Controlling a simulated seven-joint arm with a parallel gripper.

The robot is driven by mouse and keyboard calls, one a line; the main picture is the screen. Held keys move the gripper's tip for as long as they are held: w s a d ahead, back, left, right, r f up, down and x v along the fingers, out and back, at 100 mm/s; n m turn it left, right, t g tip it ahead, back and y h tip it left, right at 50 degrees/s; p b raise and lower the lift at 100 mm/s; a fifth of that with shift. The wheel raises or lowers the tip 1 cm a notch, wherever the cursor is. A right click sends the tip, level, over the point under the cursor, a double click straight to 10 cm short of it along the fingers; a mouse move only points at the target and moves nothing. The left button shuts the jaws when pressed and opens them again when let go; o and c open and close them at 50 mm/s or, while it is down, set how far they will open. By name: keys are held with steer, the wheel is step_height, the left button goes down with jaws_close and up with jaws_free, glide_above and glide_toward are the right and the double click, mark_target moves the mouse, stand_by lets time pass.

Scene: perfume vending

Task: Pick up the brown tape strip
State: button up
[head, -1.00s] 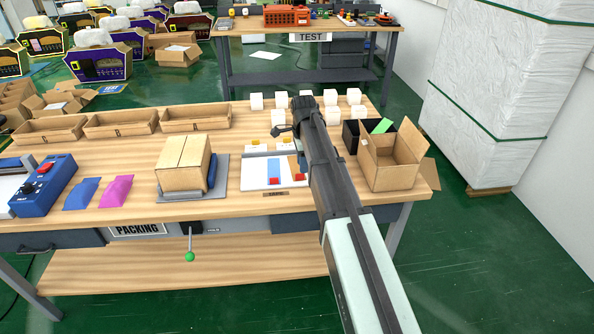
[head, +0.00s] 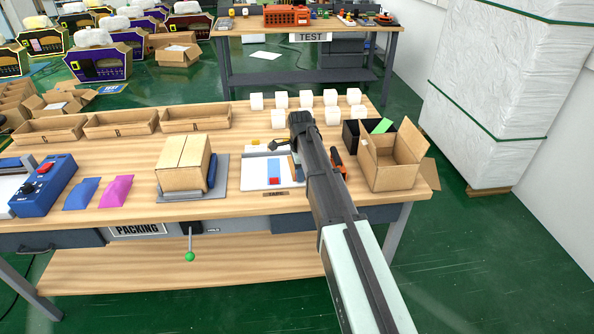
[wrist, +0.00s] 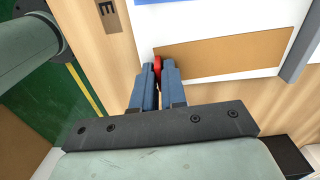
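The brown tape strip (wrist: 230,54) lies along the white board in the wrist view. A red tab (wrist: 157,66) is at its left end. My gripper (wrist: 159,68) has its two blue fingers close together on either side of this tab, and they look closed on it. The strip appears flat on or just at the board; I cannot tell any gap. In the head view my gripper (head: 293,165) is over the board (head: 257,172), and my arm hides most of the strip. A blue strip with a red tab (head: 274,181) lies just left of it.
A brown carton (head: 183,163) stands left of the board, with blue and pink pieces further left. An open box (head: 390,175) is at right. White cubes (head: 331,97) stand behind. A grey rail (wrist: 301,50) edges the board in the wrist view.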

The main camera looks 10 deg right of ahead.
jaws_close()
